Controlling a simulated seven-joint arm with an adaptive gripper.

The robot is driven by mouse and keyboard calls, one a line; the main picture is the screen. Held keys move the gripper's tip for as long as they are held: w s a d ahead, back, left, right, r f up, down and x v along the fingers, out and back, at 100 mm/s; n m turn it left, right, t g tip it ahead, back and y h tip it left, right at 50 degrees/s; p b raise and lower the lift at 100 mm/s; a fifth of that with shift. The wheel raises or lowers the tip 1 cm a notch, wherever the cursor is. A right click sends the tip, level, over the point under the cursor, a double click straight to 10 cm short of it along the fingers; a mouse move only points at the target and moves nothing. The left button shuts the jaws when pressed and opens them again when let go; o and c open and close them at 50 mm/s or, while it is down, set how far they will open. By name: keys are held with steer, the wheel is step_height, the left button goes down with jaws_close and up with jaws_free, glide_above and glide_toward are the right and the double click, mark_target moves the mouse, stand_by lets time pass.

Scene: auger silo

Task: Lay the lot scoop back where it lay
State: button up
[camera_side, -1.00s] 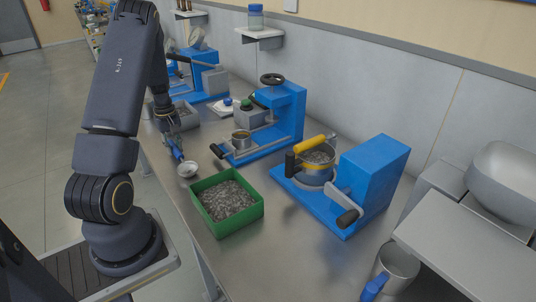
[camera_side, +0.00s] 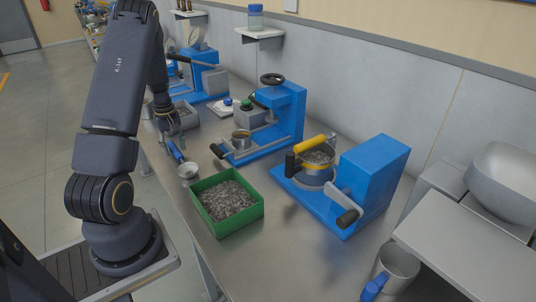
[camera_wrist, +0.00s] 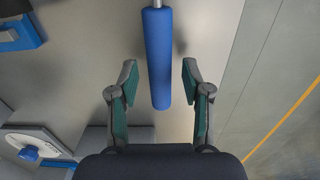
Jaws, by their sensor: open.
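The lot scoop has a blue handle (camera_wrist: 158,60) and a small pale bowl (camera_side: 188,170). It lies on the steel bench (camera_side: 205,245) near the bench's front edge, left of the green tray. In the wrist view, the handle's end lies between and ahead of the two fingers, with clear gaps on both sides; the bowl is outside that view. My gripper (camera_wrist: 160,82) is open and holds nothing. In the side view it is a little above and behind the handle (camera_side: 175,150), apart from it.
A green tray (camera_side: 202,205) of grey pieces stands right of the scoop. Blue machines (camera_side: 370,180) line the back of the bench, one with a yellow-handled cup (camera_side: 318,158). A metal bucket (camera_side: 400,262) is at lower right. Bare bench lies in front of the tray.

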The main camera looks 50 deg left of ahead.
step_height(320, 180, up, 11)
steer(key=w+d+r+m+t, duration=0.1)
steer(key=w+d+r+m, duration=0.3)
steer(key=d, duration=0.3)
steer(key=w+d+r+m+t, duration=0.1)
steer(key=d+r+m, duration=0.1)
steer(key=d+r, duration=0.35)
steer(key=w+d+r+m+t, duration=0.1)
steer(key=w+d+r+m, duration=0.1)
steer(key=d, duration=0.6)
steer(key=s+d+r+m+t, duration=0.1)
steer(key=s+d+m, duration=0.3)
steer(key=d, duration=0.4)
steer(key=s+d+m+t, duration=0.1)
steer(key=s+d+m, duration=0.3)
steer(key=d, duration=0.5)
steer(key=shift+s+d+r+m+t, duration=0.25)
steer(key=shift+d+r+m+t, duration=0.1)
steer(key=shift+m, duration=0.65)
